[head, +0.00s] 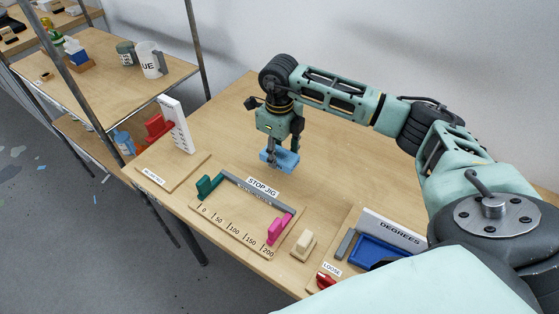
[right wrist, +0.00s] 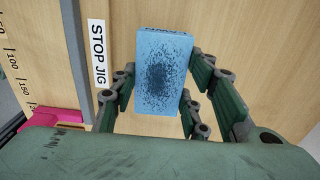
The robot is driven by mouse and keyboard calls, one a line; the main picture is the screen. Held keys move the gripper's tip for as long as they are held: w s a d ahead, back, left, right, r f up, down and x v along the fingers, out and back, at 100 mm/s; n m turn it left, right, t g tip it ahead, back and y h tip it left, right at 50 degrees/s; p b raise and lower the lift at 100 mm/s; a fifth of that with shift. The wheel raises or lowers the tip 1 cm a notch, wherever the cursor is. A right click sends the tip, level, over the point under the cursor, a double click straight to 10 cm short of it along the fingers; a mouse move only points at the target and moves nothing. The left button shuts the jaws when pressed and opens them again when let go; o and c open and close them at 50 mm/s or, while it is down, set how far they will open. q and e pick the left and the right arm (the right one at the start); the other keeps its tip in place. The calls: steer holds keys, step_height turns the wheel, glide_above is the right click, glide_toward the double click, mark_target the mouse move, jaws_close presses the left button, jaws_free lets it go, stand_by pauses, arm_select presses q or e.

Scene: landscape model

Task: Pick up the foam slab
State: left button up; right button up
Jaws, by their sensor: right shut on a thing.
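The foam slab (head: 287,161) is a light blue block held in my right gripper (head: 279,160), above the wooden table behind the stop jig. In the right wrist view the slab (right wrist: 162,72) sits between the two fingers of the right gripper (right wrist: 158,92), its face speckled with dark blue. The fingers are shut on its two sides. Whether the slab touches the table is hard to tell. My left gripper is not in view.
The stop jig (head: 248,226) has a numbered scale, a green stop (head: 208,187) and a pink stop (head: 278,229). A cream block (head: 303,244) and a blue tray (head: 378,251) stand to its right. A white upright scale (head: 176,124) stands left. The table (head: 225,130) behind the jig is clear.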

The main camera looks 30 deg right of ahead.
steer(key=s+d+r+b, duration=0.2)
steer(key=s+d+r, duration=0.5)
steer(key=s, duration=0.2)
steer(key=shift+s+r, duration=0.2)
steer(key=shift+s, duration=0.05)
steer(key=w+a+f+p, duration=0.1)
steer(key=a+p, duration=0.2)
steer(key=a, duration=0.4)
steer(key=w+a+f+p, duration=0.1)
steer(key=a+f+p, duration=0.1)
steer(key=a, duration=0.5)
steer(key=w+a+f+p, duration=0.1)
steer(key=a+f+p, duration=0.1)
steer(key=a+p, duration=0.2)
steer(key=shift+w+a, duration=0.15)
steer(key=shift+a, duration=1.6)
steer(key=shift+a+f, duration=0.1)
steer(key=shift+a, duration=0.1)
